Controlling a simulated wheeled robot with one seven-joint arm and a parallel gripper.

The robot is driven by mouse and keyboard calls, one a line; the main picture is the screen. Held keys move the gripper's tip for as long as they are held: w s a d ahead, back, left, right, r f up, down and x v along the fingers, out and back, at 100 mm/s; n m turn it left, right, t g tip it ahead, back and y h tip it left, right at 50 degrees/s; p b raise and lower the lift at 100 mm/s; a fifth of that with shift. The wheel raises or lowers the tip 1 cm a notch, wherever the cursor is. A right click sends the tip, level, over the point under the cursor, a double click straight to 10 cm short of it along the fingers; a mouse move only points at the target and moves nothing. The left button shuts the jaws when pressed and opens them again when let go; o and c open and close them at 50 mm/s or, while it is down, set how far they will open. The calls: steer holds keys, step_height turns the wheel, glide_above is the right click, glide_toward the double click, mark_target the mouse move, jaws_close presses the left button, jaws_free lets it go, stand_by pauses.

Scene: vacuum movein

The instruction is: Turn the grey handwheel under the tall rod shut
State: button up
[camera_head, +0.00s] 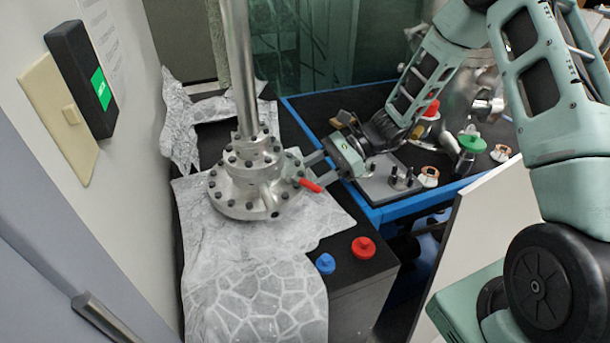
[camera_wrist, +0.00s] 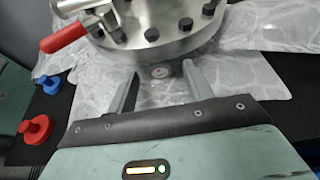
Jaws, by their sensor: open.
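The tall grey rod (camera_head: 240,65) rises upright from a bolted, flanged metal body (camera_head: 247,190). I cannot make out a separate spoked handwheel under the rod; round, bolt-studded grey metal shows there. The body also fills the top of the wrist view (camera_wrist: 165,30). A red-handled lever (camera_head: 311,185) sticks out from its right side, and it shows in the wrist view (camera_wrist: 63,37). My gripper (camera_head: 310,167) is at the body's right side, fingers apart and pointing at it. In the wrist view a small round fitting (camera_wrist: 160,71) shows between the open fingertips; contact cannot be told.
A blue knob (camera_head: 325,263) and a red knob (camera_head: 363,247) sit on the dark bench corner. A blue-edged bench (camera_head: 400,207) with metal parts stands to the right. A wall with a switch plate (camera_head: 60,115) bounds the left.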

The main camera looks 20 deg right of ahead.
steer(key=shift+x, duration=0.9)
steer(key=c, duration=1)
steer(key=shift+o, duration=0.2)
steer(key=shift+r+m+p, duration=0.3)
steer(key=shift+m+p, duration=0.1)
steer(key=shift+p, duration=0.85)
steer(key=shift+w+f+m+g+p, duration=0.1)
steer(key=shift+f+m+g+p, duration=0.15)
steer(key=shift+m+g+p, duration=0.45)
steer(key=o, duration=1)
steer(key=shift+c, duration=0.2)
